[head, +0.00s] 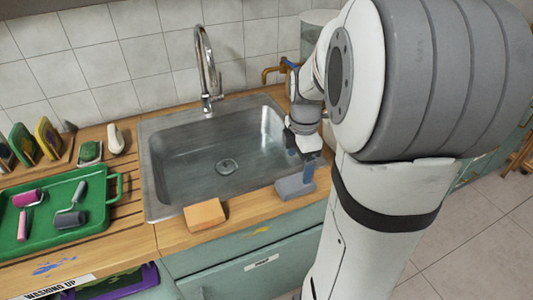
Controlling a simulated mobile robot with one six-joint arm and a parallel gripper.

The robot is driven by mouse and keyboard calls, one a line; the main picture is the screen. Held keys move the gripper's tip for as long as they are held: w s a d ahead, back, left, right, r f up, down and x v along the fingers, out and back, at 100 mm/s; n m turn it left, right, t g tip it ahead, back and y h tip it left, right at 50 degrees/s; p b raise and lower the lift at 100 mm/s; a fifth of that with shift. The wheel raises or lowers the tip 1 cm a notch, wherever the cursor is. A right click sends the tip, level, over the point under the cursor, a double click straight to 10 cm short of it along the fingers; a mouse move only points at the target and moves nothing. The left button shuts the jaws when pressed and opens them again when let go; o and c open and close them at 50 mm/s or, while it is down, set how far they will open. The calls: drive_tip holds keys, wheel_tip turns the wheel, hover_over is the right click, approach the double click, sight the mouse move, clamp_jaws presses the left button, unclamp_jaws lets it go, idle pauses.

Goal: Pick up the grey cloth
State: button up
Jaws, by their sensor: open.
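A blue-grey piece that looks like the grey cloth (293,188) lies on the wooden counter at the sink's front right corner, close to the counter's front edge. My gripper (303,160) points down just above it, over the right rim of the sink. The gripper is open, and I see nothing held in it. Its fingers are small and dark in this view. I cannot tell whether a fingertip touches the cloth's raised right part.
The steel sink (225,160) has a tall tap (207,70) behind it. An orange sponge (205,214) lies at the sink's front edge. A green tray (60,215) with rollers stands at left, with a soap-like white item (116,139) behind it.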

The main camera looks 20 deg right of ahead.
sight(296, 182)
drive_tip(key=shift+w+d+f+n, duration=0.25)
drive_tip(key=shift+d+f+n, duration=0.25)
drive_tip(key=shift+f+n, duration=0.15)
drive_tip(key=f, duration=0.7)
drive_tip(key=shift+w+a+f, duration=0.3)
drive_tip(key=shift+w, duration=0.05)
drive_tip(key=shift+c, duration=0.3)
drive_tip(key=c, duration=1)
